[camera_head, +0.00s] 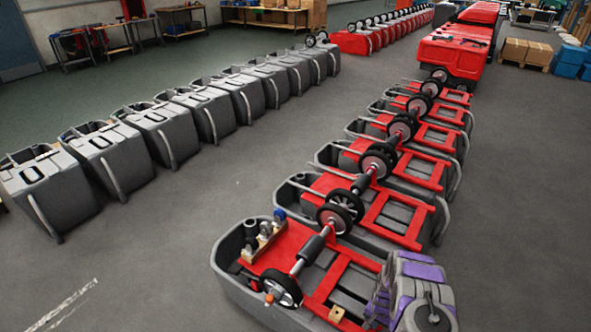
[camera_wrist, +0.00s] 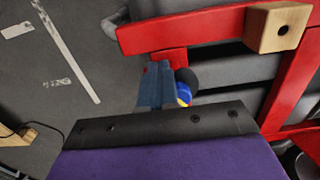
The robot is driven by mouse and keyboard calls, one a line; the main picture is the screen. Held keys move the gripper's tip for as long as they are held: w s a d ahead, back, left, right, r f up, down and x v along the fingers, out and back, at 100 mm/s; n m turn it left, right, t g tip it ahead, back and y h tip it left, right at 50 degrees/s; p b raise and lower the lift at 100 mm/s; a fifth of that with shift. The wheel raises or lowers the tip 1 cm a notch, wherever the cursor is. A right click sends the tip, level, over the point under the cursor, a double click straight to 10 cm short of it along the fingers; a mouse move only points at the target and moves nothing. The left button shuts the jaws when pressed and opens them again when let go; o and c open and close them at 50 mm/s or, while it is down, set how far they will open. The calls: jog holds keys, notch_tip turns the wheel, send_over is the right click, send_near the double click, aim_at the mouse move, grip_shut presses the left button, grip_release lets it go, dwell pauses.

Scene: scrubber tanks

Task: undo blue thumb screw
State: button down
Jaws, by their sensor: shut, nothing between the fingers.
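The blue thumb screw (camera_head: 279,214) shows as a small blue knob at the far end of a wooden block with grey fittings, on the nearest scrubber tank (camera_head: 222,277). My gripper (camera_wrist: 155,82) shows in the wrist view as blue-grey fingers that look closed together and empty, in front of a red frame bar. A small blue and yellow round part (camera_wrist: 184,92) sits beside the fingers, partly hidden; I cannot tell what it is. In the head view my purple and grey arm is at the lower right, well apart from the blue knob; the fingertips are hidden there.
The nearest tank carries a red frame (camera_head: 347,266), a wheel (camera_head: 282,288) and a small wooden block (camera_head: 336,313), also in the wrist view (camera_wrist: 280,27). More red-framed tanks stand behind it. Grey tanks (camera_head: 160,135) line the left. Floor between the rows is clear.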

jog(key=shift+w+d+r, duration=0.2)
jog(key=shift+d+r, duration=0.1)
jog(key=shift+d, duration=0.15)
jog(key=shift+w+a+r, duration=0.15)
jog(key=shift+a+r, duration=0.15)
jog(key=shift+a, duration=0.5)
jog(key=shift+d, duration=0.6)
jog(key=shift+s+a+f+p, duration=0.1)
jog(key=shift+s+a+p, duration=0.05)
jog(key=shift+s+p, duration=0.15)
jog(key=shift+a, duration=0.15)
notch_tip(320, 180, up, 6)
jog(key=p, duration=0.2)
